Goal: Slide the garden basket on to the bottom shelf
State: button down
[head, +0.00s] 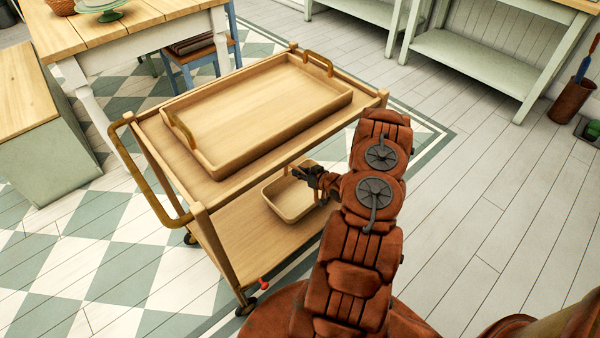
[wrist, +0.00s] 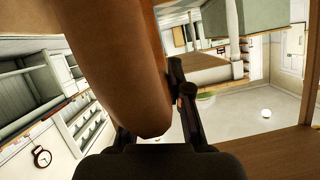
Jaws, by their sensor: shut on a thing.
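The garden basket (head: 289,201) is a shallow tan tub with an upright handle, and it looks empty. In the head view it is at the bottom shelf (head: 240,245) of a wooden trolley, under the top deck's right side. I cannot tell whether its base rests on the shelf or hangs just above it. My gripper (head: 312,176) is shut on the basket's handle at its right side. In the wrist view a large brown piece (wrist: 110,70), seemingly the handle, lies between the dark fingers. The basket's far side is partly hidden by the top deck.
A large wooden tray (head: 265,105) sits on the trolley's top deck (head: 160,140), close above my gripper. A corner post (head: 215,245) stands at the shelf's front left. The shelf left of the basket is bare. Open floor (head: 480,200) lies to the right.

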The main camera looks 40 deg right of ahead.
jog(key=shift+f, duration=0.5)
dwell(0.6)
jog(key=c, duration=1)
grip_release()
jog(key=v, duration=1.2)
jog(key=shift+f, duration=0.1)
